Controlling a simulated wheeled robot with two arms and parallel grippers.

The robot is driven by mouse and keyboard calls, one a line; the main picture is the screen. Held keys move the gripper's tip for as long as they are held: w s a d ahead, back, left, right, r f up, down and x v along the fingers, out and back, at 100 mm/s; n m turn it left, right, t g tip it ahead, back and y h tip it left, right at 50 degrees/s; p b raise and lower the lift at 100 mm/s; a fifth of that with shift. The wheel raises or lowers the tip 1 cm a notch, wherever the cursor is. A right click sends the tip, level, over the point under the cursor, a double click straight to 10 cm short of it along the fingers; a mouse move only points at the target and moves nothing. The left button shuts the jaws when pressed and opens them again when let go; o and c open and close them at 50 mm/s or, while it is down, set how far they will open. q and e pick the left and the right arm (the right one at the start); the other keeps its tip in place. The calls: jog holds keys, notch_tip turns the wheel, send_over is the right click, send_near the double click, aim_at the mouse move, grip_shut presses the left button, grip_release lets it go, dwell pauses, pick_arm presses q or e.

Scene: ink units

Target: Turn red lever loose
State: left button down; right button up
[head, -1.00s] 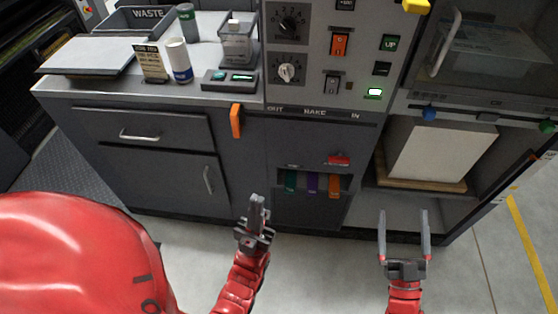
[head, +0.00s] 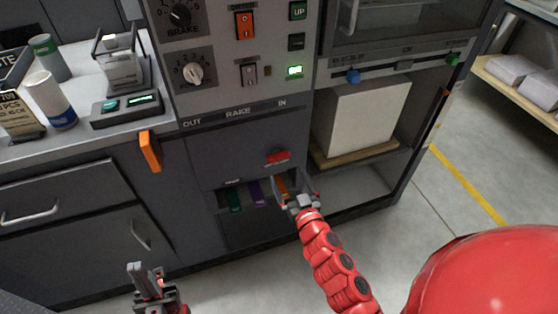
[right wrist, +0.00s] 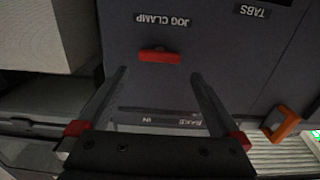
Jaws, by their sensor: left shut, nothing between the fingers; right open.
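The red lever (head: 277,156) is a short bar lying level on the dark front panel, above an open slot with coloured tabs. In the right wrist view the red lever (right wrist: 160,57) sits just beyond the fingertips under a "JOG CLAMP" label that appears upside down. My right gripper (head: 294,183) is open just below the lever in the head view. In the right wrist view its fingers (right wrist: 160,75) are spread wider than the lever and appear apart from it. My left gripper (head: 146,267) is shut and empty, low in front of the drawers.
An orange handle (head: 150,151) juts from the panel's left edge. Green, purple and orange tabs (head: 256,193) hang in the slot by my right gripper. A white block (head: 362,117) stands on a shelf to the right. The floor in front is clear.

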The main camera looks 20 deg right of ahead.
aim_at(280, 159)
jog(key=w, duration=0.8)
jog(key=shift+a, duration=0.1)
jog(key=shift+s, duration=0.1)
jog(key=shift+c, duration=0.3)
jog(key=c, duration=1)
